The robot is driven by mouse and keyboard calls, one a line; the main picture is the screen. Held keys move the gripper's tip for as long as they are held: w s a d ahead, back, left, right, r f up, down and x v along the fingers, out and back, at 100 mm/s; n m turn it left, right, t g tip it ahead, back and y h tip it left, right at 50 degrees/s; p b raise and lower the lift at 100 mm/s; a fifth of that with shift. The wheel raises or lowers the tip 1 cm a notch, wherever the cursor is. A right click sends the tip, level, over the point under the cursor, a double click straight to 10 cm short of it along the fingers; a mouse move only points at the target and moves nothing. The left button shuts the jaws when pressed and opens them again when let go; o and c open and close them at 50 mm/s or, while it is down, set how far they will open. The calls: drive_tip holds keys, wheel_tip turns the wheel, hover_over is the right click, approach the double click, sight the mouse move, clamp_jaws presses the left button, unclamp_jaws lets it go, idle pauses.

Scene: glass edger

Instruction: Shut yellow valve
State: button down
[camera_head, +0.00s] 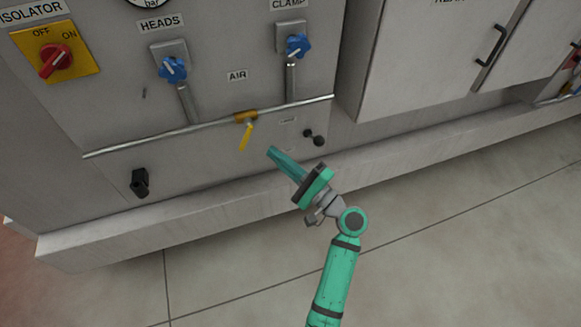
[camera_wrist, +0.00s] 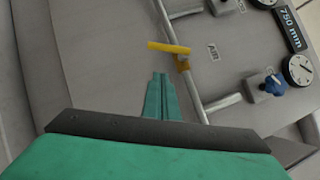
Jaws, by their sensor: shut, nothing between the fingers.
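The yellow valve (camera_head: 246,130) sits on the thin horizontal air pipe low on the grey machine panel. In the head view its lever points down and slightly left, across the pipe's line. The valve (camera_wrist: 182,62) also shows in the wrist view, with its lever (camera_wrist: 167,47) sticking out sideways from the pipe. My gripper (camera_head: 271,151) is shut and empty. Its fingertips are to the lower right of the lever, apart from it. In the wrist view the shut fingers (camera_wrist: 160,76) point toward the lever with a small gap.
Blue knobs (camera_head: 172,69) and (camera_head: 298,45) sit above the pipe (camera_head: 190,129). A red isolator switch (camera_head: 56,60) is at upper left. A black knob (camera_head: 317,139) sticks out right of my fingers, and a black fitting (camera_head: 140,182) at lower left. A ledge (camera_head: 230,210) runs below.

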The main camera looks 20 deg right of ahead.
sight(245, 136)
drive_tip(key=shift+w+a+r, duration=0.3)
drive_tip(key=shift+a+r, duration=0.05)
drive_tip(key=shift+a, duration=0.4)
drive_tip(key=shift+w+a+r, duration=0.35)
drive_tip(key=shift+a, duration=0.4)
drive_tip(key=shift+w+a+r, duration=0.3)
drive_tip(key=shift+a+r, duration=0.05)
drive_tip(key=shift+a, duration=0.4)
drive_tip(key=shift+d, duration=0.1)
